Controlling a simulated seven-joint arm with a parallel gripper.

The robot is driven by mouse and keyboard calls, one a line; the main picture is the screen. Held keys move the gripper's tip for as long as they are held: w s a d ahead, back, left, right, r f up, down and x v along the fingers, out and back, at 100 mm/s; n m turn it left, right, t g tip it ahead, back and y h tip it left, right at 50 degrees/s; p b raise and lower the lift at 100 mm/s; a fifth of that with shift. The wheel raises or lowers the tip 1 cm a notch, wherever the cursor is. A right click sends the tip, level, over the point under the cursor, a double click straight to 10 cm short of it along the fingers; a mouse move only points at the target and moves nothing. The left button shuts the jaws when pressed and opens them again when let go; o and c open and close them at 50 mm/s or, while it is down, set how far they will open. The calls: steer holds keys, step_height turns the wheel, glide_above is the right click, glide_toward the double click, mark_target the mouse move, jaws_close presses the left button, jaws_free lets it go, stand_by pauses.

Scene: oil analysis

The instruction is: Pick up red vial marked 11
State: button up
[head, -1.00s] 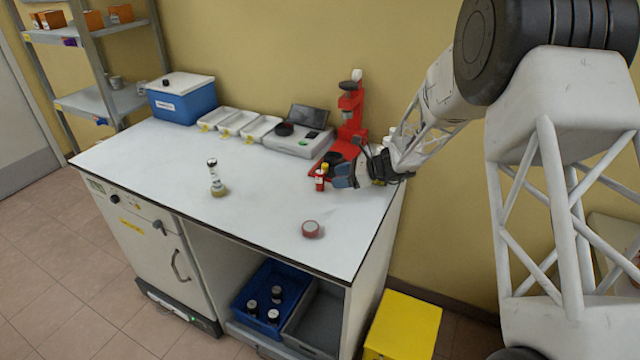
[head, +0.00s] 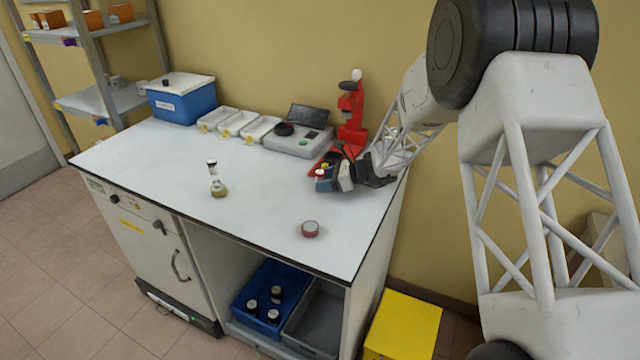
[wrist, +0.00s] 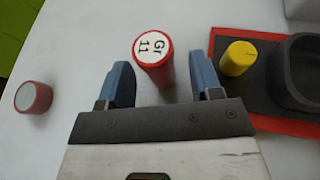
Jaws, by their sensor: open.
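The red vial (wrist: 153,55) has a white top with "Gr 11" printed on it. In the wrist view it stands between the two blue fingers of my gripper (wrist: 163,82), toward their tips, with a visible space to each finger. My gripper is open. In the head view my gripper (head: 333,178) is low over the right part of the table, in front of the red stand, and it mostly hides the vial there.
A yellow-capped item (wrist: 238,58) stands on the red-edged black base just right of my right finger. A red-sided round piece (head: 310,229) lies nearer the front edge. A small vial (head: 216,180) stands mid-table. The red stand (head: 352,115) rises behind my gripper.

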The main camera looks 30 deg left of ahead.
mark_target(320, 173)
steer(key=shift+x, duration=0.9)
steer(key=c, duration=1)
steer(key=shift+r, duration=0.15)
steer(key=shift+r, duration=1.45)
steer(key=shift+s+d+r, duration=0.15)
steer(key=shift+r, duration=0.1)
steer(key=s+d, duration=0.3)
steer(key=s, duration=0.1)
steer(key=s+d+r, duration=0.1)
steer(key=s+d, duration=0.2)
steer(key=s, duration=0.1)
steer(key=s+d, duration=0.3)
steer(key=s, duration=0.1)
steer(key=shift+s+d+r, duration=0.1)
steer(key=shift+d+r, duration=0.1)
steer(key=shift+d, duration=0.05)
